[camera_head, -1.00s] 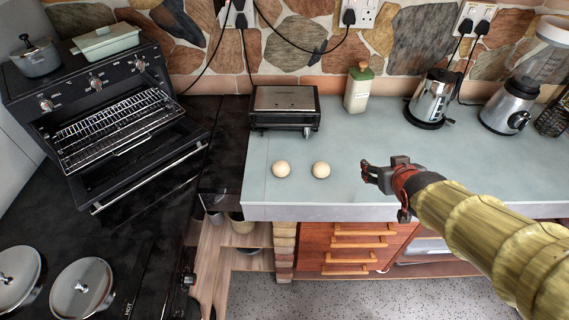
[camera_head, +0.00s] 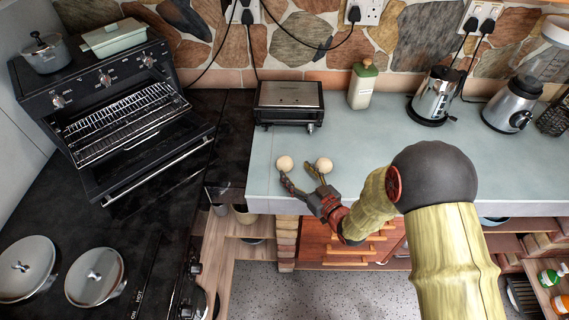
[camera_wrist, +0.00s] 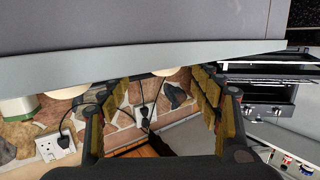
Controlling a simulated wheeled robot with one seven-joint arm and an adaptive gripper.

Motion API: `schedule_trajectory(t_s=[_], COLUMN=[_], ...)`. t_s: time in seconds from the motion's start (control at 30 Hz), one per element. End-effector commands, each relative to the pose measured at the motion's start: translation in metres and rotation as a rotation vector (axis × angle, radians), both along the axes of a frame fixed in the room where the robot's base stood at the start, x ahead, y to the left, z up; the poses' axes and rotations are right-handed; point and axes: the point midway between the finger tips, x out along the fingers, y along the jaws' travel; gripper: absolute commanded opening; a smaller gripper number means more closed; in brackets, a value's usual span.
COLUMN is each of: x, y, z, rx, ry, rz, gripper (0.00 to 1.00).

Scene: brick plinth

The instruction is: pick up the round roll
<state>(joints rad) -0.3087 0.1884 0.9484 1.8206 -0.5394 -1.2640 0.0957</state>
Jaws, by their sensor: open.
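Two pale round rolls lie on the grey-blue counter (camera_head: 400,160) near its front edge, the left roll (camera_head: 285,163) and the right roll (camera_head: 324,165); both look round. My gripper (camera_head: 296,175) is open and empty at the front edge, its fingers spread and pointing toward the rolls. One fingertip is just in front of the left roll, the other between the two; I cannot tell whether either touches. In the wrist view one roll (camera_wrist: 165,72) shows partly between my fingers, below the counter's edge in the picture, and another (camera_wrist: 68,92) shows further left.
A black toaster oven (camera_head: 288,103) stands behind the rolls. An open oven (camera_head: 125,115) is at left. The counter right of the rolls is clear.

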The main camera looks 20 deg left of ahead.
Motion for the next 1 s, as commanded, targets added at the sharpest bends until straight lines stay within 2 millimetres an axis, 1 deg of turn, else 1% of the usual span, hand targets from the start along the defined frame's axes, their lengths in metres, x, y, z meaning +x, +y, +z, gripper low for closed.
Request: schedule_trajectory(t_s=[0.17, 0.27, 0.4, 0.5, 0.73, 1.0], x=[0.007, 0.012, 0.025, 0.031, 0.032, 0.032], y=[0.011, 0.022, 0.039, 0.046, 0.046, 0.046], z=[-0.003, -0.006, -0.010, -0.010, -0.009, -0.009], rx=[-0.001, -0.001, -0.001, -0.002, -0.002, -0.002], ry=[0.001, 0.000, 0.000, 0.001, 0.000, 0.001], rz=[0.001, 0.002, 0.000, 0.000, -0.002, -0.002], gripper=[0.64, 0.64, 0.64, 0.64, 0.63, 0.48])
